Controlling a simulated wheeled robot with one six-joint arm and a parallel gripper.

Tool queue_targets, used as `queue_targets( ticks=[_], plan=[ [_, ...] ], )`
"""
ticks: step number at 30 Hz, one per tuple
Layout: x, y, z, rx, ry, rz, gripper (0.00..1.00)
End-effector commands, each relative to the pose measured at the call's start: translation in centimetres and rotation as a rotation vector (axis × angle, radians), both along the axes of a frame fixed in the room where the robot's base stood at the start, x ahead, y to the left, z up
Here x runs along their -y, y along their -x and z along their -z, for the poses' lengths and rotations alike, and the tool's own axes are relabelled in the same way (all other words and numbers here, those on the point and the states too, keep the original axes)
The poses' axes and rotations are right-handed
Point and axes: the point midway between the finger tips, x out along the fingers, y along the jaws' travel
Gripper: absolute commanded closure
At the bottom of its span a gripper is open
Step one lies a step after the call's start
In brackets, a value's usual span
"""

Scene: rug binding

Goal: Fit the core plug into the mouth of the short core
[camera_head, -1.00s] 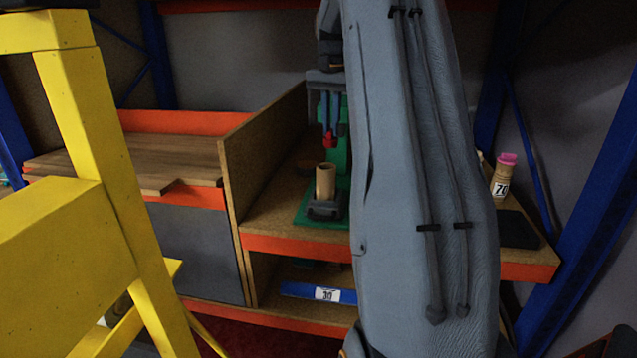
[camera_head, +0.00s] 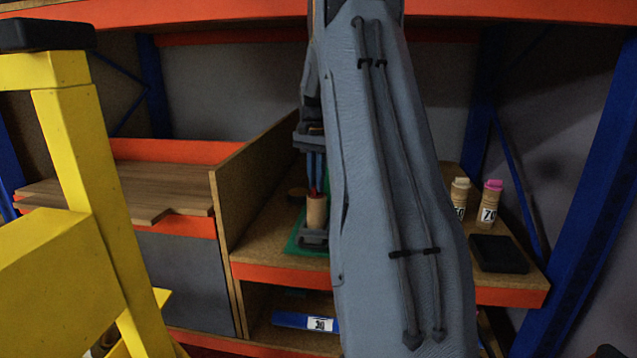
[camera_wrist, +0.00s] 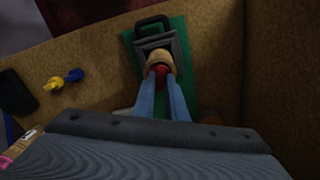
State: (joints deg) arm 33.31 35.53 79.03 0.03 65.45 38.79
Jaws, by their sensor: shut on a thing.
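The short core (camera_head: 316,212) is a tan tube standing upright in a dark grey holder (camera_head: 313,238) on a green plate. My gripper (camera_head: 315,178) is above it, pointing down, with blue fingers shut on the red core plug (camera_head: 314,190). In the wrist view the plug (camera_wrist: 162,69) sits between the fingertips (camera_wrist: 161,78) at the mouth of the core (camera_wrist: 159,58). The fingers hide part of it, and I cannot tell how far it is inside the mouth. My arm covers the right side of the holder in the head view.
A tall board (camera_head: 228,215) stands left of the core. Two labelled tubes, one pale-topped (camera_head: 459,200) and one pink-topped (camera_head: 490,202), stand right, near a black pad (camera_head: 499,254). A yellow frame (camera_head: 75,150) is at left. A blue tube (camera_head: 303,321) lies below.

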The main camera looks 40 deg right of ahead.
Motion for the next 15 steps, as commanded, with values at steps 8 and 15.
queue_targets(
  ticks=[8,15],
  plan=[
    [-0.08,-0.06,1.03,0.001,0.001,-0.002,1.00],
    [-0.10,-0.05,1.32,0.000,0.000,-0.002,0.80]
  ],
)
